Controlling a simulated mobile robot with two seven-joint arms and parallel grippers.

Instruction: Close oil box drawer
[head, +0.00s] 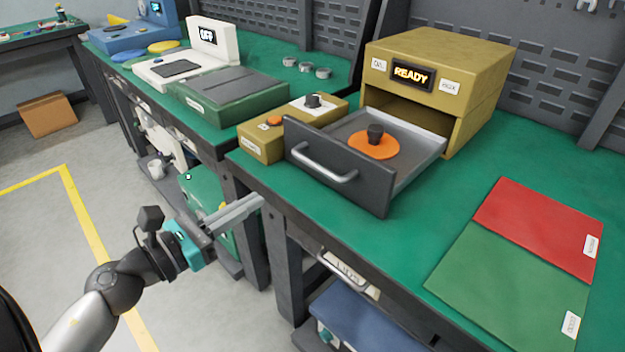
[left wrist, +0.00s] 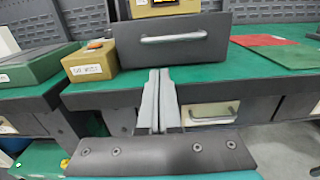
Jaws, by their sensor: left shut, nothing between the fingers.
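The oil box (head: 440,60) is a yellow-gold box with a lit READY display, standing on the green bench. Its drawer (head: 345,168) is pulled out toward the front, with a dark front panel and a silver handle (head: 325,163). An orange disc with a black knob (head: 374,143) lies inside the drawer. My left gripper (head: 258,203) is shut and empty, in front of the bench edge, lower left of the drawer front and apart from it. In the left wrist view, the drawer front (left wrist: 205,58) is ahead, above the shut fingertips (left wrist: 159,75). My right gripper is out of view.
A small yellow box (head: 260,140) with an orange button stands left of the drawer. A green case (head: 228,95) lies beyond it. Red (head: 545,225) and green (head: 510,285) mats lie on the right. A lower bench drawer handle (head: 340,272) is below the bench top.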

